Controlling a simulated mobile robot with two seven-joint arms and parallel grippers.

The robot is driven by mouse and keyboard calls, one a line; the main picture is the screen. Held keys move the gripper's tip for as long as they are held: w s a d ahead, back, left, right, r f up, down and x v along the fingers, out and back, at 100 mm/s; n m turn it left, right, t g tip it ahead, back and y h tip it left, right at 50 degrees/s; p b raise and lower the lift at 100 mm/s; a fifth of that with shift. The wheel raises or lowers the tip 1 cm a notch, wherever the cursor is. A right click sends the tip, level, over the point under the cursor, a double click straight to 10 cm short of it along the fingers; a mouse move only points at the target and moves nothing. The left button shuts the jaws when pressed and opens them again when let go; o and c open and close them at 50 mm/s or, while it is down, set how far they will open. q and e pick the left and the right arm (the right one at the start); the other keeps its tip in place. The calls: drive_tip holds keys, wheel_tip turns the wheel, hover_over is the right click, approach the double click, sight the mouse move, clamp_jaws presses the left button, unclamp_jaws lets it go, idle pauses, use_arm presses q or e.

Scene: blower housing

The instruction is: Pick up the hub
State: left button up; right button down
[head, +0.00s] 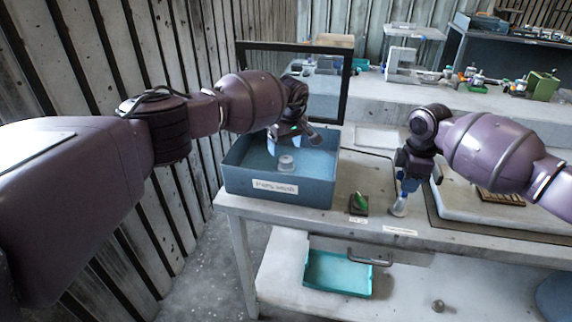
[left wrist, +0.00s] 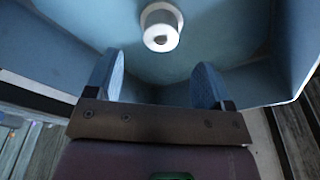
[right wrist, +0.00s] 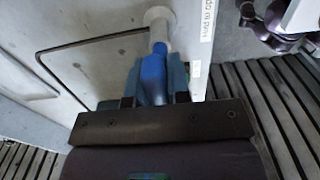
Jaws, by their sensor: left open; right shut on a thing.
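The hub (head: 286,163) is a small pale grey cylinder standing on the floor of the blue bin (head: 265,189). In the left wrist view the hub (left wrist: 160,28) shows a dark round centre and lies beyond the fingertips. My left gripper (head: 292,138) is open and empty above the bin, with the hub below it, apart from the fingers. My right gripper (head: 405,183) is shut on a blue-handled tool (right wrist: 152,75) with a pale flared end. That end (head: 398,208) points down at the bench top; I cannot tell whether it touches.
A green item (head: 360,201) sits on a small dark base between bin and right gripper. A black frame (head: 345,85) stands behind the bin. A teal tray (head: 337,275) lies on the lower shelf. The bin walls surround the hub. A grey board (head: 470,208) lies right.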

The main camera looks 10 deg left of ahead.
sight(286, 158)
use_arm(q)
wheel_tip(286, 158, down, 4)
drive_tip(key=shift+s+d+f, duration=0.1)
drive_tip(key=shift+d, duration=0.05)
drive_tip(key=shift+f, duration=0.8)
drive_tip(key=c, duration=0.9)
drive_tip(key=shift+r, duration=0.15)
wheel_tip(286, 158, up, 13)
drive_tip(key=shift+f, duration=0.1)
